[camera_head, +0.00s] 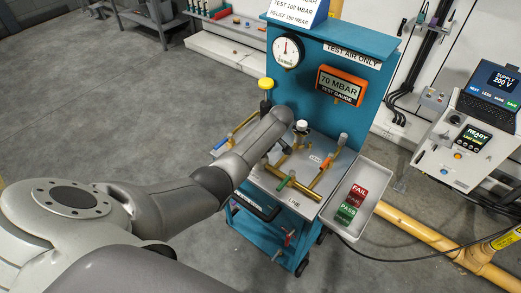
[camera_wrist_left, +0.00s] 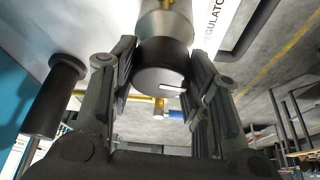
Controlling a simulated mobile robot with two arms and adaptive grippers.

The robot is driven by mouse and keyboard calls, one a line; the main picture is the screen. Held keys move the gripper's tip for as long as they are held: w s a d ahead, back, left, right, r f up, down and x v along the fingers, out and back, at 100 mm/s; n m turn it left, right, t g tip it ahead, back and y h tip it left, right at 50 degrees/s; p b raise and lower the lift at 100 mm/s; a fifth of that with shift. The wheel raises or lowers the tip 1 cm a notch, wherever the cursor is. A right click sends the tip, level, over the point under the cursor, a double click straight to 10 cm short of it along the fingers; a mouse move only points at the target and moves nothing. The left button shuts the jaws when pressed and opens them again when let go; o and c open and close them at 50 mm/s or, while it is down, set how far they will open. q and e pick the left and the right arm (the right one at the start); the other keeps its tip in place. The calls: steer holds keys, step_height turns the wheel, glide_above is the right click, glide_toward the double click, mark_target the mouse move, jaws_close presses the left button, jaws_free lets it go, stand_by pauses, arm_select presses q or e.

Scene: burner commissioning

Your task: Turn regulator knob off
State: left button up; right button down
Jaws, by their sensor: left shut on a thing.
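In the left wrist view, the regulator knob (camera_wrist_left: 160,72) is a black round knob with a white line mark on its face, below a metal body and beside a partly cut-off "REGULATOR" label (camera_wrist_left: 214,28). My left gripper (camera_wrist_left: 163,92) has one finger on each side of the knob and is shut on it. In the head view, my left arm reaches over the blue test trolley (camera_head: 345,60). My right gripper is not in view.
Brass pipework with a green-handled part (camera_head: 285,182) lies on the trolley top. A dial gauge (camera_head: 287,51) and an orange "70 MBAR" display (camera_head: 340,85) are on the back panel. A grey tray (camera_head: 372,213) holds FAIL and other tags at right. A black cylinder (camera_wrist_left: 54,97) stands left of the fingers.

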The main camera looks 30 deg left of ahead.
arm_select(q)
steer(key=shift+n+g+b, duration=0.3)
steer(key=shift+n+b, duration=0.05)
steer(key=shift+n, duration=0.55)
steer(key=shift+r, duration=0.1)
steer(key=shift+a, duration=0.1)
steer(key=o, duration=1)
steer(key=shift+o, duration=0.2)
steer(key=v, duration=1.2)
steer(key=shift+d, duration=0.2)
